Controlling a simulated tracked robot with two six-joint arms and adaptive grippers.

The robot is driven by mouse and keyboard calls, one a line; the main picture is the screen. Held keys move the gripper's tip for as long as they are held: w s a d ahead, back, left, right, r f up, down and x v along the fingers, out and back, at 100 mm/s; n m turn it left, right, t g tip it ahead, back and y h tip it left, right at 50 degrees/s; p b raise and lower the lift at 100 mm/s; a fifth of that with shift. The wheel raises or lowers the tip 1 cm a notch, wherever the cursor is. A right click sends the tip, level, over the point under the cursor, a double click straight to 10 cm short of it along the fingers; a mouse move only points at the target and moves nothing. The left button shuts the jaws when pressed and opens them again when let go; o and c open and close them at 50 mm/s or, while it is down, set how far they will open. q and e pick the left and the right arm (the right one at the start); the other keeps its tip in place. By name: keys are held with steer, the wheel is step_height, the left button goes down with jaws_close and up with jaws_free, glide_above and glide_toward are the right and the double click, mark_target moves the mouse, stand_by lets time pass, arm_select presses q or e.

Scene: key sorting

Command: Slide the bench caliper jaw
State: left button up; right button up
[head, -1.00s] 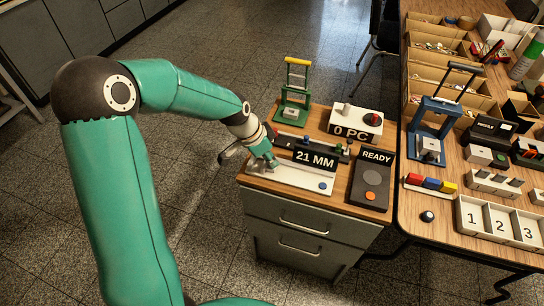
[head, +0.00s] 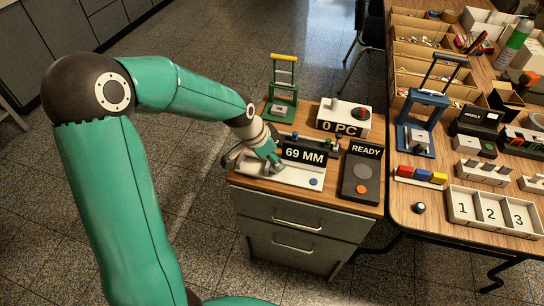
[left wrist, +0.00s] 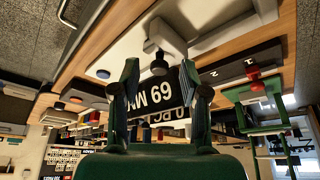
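The bench caliper (head: 298,178) is a pale flat base on the small wooden-topped cabinet, with a black display (head: 304,155) reading 69 MM. My left gripper (head: 277,168) is low over the left part of the base, beside the display. In the left wrist view, a pale jaw block (left wrist: 163,36) with a dark round knob (left wrist: 159,67) stands on the base. The two left gripper fingers (left wrist: 158,75) are apart on either side of the knob, with visible gaps. The display shows upside down behind them (left wrist: 160,95). My right gripper is out of view.
A READY panel (head: 361,174) stands right of the caliper. A 0 PC box (head: 343,117) and a green press (head: 283,90) stand behind it. A larger wooden table (head: 420,235) at the right holds a numbered tray (head: 490,222), a blue press (head: 421,128) and bins.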

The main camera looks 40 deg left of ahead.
arm_select(q)
steer(key=v, duration=1.2)
steer(key=shift+f, duration=0.1)
steer(key=s+d+f+n+g+h+p, duration=0.1)
steer(key=s+d+f+g+p, duration=0.1)
steer(key=s+d+f, duration=0.5)
steer(key=s+d+f+n+g+h+p, duration=0.1)
steer(key=s+d+f+g+p, duration=0.2)
steer(key=d+f, duration=0.65)
steer(key=s+d+f+n+g+h+p, duration=0.1)
steer(key=s+d+f+p, duration=0.1)
steer(key=s+d+f, duration=0.6)
steer(key=w+a+f+n+t, duration=0.2)
steer(key=w+n, duration=0.1)
steer(key=w, duration=0.3)
steer(key=shift+a+f+n+y, duration=0.25)
steer(key=shift+n+y, duration=0.05)
steer(key=shift+y, duration=0.1)
